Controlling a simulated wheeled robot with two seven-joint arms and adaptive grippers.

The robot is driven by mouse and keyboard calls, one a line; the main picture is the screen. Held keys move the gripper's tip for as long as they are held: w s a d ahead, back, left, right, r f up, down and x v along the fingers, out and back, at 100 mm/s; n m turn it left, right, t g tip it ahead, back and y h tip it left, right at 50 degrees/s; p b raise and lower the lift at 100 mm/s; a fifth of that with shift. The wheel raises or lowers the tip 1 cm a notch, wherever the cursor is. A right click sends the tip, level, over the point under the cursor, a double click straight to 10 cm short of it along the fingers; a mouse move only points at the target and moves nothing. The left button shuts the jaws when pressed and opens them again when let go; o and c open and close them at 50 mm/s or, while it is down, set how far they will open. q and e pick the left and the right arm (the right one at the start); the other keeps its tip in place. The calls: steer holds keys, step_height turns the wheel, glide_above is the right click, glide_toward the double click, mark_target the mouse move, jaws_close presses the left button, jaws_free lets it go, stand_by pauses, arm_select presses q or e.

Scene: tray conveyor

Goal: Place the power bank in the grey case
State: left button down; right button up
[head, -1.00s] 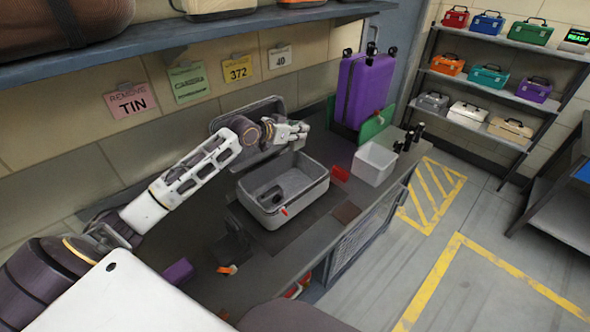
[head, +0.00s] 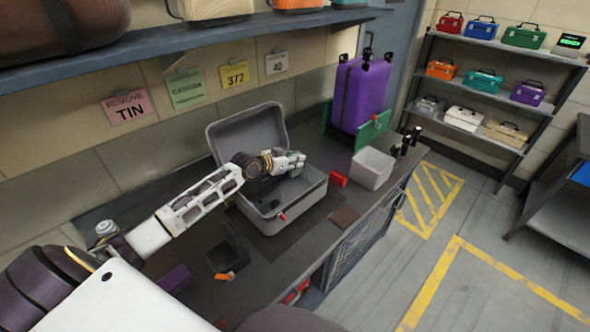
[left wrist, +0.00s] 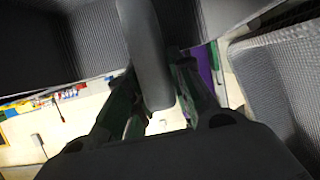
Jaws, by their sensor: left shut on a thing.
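The grey case (head: 285,215) stands open on the worktop in the head view, with its lid (head: 225,138) tilted back towards the wall. My left gripper (head: 298,161) is over the case's opening, near its back right side. In the left wrist view its fingers (left wrist: 150,108) are shut on a smooth grey slab with rounded edges, which looks like the power bank (left wrist: 150,55). Textured grey case surfaces (left wrist: 95,45) show around it. The head view hides the slab behind the gripper and does not show whether it touches the case floor. My right gripper is not in view.
A red block (head: 338,179) and a white bin (head: 372,168) stand right of the case. A purple suitcase (head: 362,92) stands behind them. A brown flat piece (head: 344,217) lies in front. An open dark box (head: 224,258) sits front left.

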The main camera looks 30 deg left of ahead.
arm_select(q)
steer(key=shift+f, duration=0.45)
step_height(320, 180, down, 3)
steer(key=shift+f, duration=0.4)
steer(key=c, duration=1.3)
jaws_free()
steer(key=shift+o, duration=0.2)
steer(key=shift+s+a+r, duration=0.15)
steer(key=shift+s+r, duration=0.05)
steer(key=shift+s, duration=0.1)
steer(key=shift+v, duration=1.55)
steer(key=shift+s+a+r, duration=0.15)
steer(key=shift+s+r, duration=0.05)
steer(key=shift+s, duration=0.35)
steer(key=shift+v, duration=1.25)
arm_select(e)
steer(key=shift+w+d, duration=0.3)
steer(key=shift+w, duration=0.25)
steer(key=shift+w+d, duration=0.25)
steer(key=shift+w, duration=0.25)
